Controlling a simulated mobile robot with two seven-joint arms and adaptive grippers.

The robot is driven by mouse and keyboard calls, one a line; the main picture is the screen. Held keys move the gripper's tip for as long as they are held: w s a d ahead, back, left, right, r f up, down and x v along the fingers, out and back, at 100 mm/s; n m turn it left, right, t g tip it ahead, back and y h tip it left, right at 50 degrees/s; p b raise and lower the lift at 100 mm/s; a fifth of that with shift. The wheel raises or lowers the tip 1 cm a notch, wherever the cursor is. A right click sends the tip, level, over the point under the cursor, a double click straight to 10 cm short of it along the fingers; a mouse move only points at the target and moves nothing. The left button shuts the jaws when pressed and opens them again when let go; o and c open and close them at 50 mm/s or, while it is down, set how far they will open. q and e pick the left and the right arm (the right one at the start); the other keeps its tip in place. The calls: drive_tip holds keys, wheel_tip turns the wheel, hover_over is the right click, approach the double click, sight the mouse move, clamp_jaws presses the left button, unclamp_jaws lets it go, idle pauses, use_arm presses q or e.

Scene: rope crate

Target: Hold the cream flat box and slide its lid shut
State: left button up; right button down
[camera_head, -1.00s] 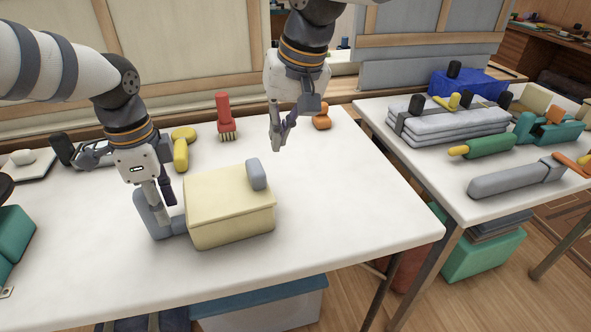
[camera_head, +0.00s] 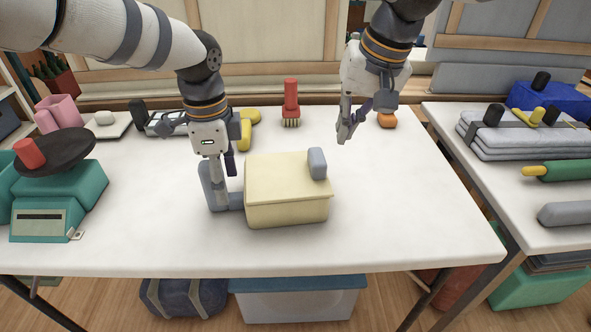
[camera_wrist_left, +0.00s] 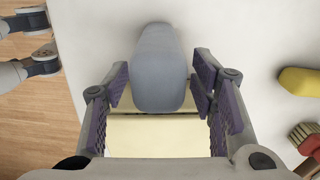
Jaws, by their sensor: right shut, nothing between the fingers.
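The cream flat box (camera_head: 287,208) sits on the white table. Its lid (camera_head: 280,175) lies over the top with a grey upright grip (camera_head: 317,163) at its right end; whether a gap is open is hard to tell. A grey upright handle (camera_head: 213,186) stands at the box's left side, and also shows in the left wrist view (camera_wrist_left: 158,65). My left gripper (camera_head: 222,172) points down at this handle, its fingers on either side with slight gaps, so it looks open (camera_wrist_left: 160,88). My right gripper (camera_head: 350,128) is shut and empty, above the table behind the box's right end.
A teal scale (camera_head: 60,200) with a dark plate stands at the left. A red brush (camera_head: 291,100), a yellow tool (camera_head: 246,125) and an orange item (camera_head: 387,120) lie at the back. The table is clear to the right of the box.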

use_arm(q)
wheel_tip(320, 180, up, 12)
drive_tip(key=shift+r, duration=0.1)
idle(0.6)
